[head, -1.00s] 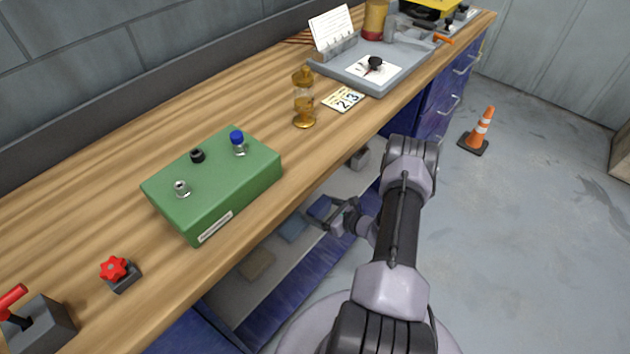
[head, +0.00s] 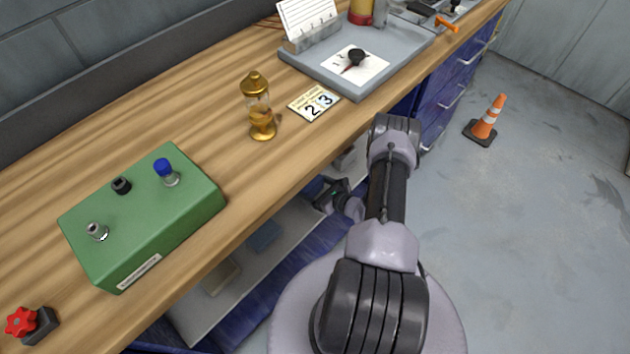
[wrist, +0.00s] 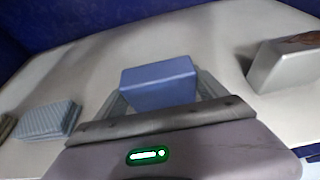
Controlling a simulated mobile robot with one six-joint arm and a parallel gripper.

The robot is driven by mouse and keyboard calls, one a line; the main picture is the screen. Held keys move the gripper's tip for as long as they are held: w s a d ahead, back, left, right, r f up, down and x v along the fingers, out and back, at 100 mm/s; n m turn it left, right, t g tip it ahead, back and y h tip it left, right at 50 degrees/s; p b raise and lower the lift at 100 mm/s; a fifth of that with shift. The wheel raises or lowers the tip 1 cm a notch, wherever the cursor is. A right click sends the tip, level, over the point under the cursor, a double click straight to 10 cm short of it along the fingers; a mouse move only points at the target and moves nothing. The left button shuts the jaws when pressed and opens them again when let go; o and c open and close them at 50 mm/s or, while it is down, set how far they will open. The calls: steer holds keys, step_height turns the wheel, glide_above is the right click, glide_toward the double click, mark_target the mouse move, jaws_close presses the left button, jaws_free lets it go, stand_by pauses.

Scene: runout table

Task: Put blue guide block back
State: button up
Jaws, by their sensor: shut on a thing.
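The blue guide block (wrist: 158,84) is between the two fingers of my gripper (wrist: 158,92) in the wrist view. My gripper is shut on it, over the pale shelf (wrist: 100,68) below the bench top. I cannot tell whether the block touches the shelf. In the head view my gripper (head: 325,196) is at the shelf opening, under the front edge of the bench. The block is mostly hidden there, with only a dark blue patch at the fingers.
A light blue ridged piece (wrist: 47,120) lies left on the shelf, and a grey block (wrist: 284,66) stands right. A tan piece (head: 222,275) lies nearer. The wooden bench top (head: 235,165) overhangs the shelf. An orange cone (head: 487,120) stands on the floor to the right.

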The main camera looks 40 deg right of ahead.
steer(key=shift+d, duration=0.1)
steer(key=shift+f, duration=0.1)
steer(key=o, duration=2)
steer(key=shift+a, duration=0.2)
steer(key=shift+s+r+p, duration=0.25)
steer(key=shift+r+p, duration=0.1)
steer(key=a+p+v, duration=0.1)
steer(key=p+v, duration=0.3)
steer(key=v, duration=0.7)
steer(key=shift+s+d, duration=0.2)
steer(key=shift+d, duration=0.3)
